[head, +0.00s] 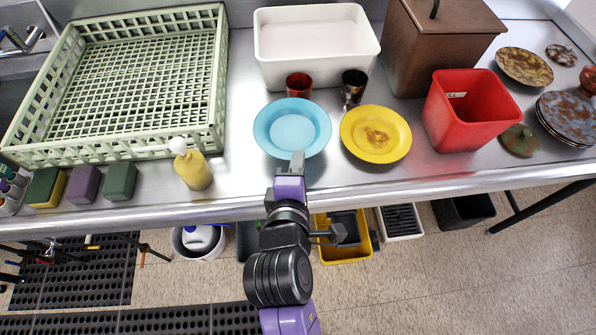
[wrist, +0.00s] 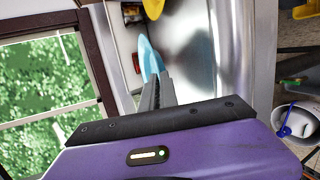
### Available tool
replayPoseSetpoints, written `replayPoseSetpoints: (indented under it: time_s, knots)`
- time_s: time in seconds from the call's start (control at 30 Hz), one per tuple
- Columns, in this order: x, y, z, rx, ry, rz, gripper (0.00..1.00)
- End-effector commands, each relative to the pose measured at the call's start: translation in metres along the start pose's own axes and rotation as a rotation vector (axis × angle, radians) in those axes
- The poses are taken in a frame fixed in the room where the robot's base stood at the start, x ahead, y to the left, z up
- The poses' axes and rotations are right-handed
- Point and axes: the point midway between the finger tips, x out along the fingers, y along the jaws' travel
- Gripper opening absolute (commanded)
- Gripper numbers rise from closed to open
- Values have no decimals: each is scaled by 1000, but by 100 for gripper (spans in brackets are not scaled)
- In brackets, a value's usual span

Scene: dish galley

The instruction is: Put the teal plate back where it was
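The teal plate (head: 292,126) is level at the front middle of the steel counter, left of the yellow plate (head: 376,134). My gripper (head: 297,160) reaches over the counter's front edge to the near rim of the teal plate. In the wrist view the teal plate (wrist: 150,58) shows nearly edge-on at the tips of my gripper (wrist: 158,85). The fingers are close together and look shut on its rim. I cannot tell whether the plate touches the counter or is slightly above it.
Behind stand a red cup (head: 299,85), a dark cup (head: 354,86) and a white bin (head: 316,45). A red bin (head: 470,110) stands to the right. A yellow soap bottle (head: 192,168) and a green rack (head: 217,85) are to the left. Bare steel lies left of the teal plate.

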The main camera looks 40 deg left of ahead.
Motion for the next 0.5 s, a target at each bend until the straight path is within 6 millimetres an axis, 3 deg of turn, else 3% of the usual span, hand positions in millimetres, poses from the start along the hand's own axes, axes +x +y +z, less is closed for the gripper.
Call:
replayPoseSetpoints:
  time_s: [0.23, 0.5]
  knots:
    - [12, -33, -4, -2, 1, -3, 0]
    - [14, -38, -5, 1, 1, 0, 0]
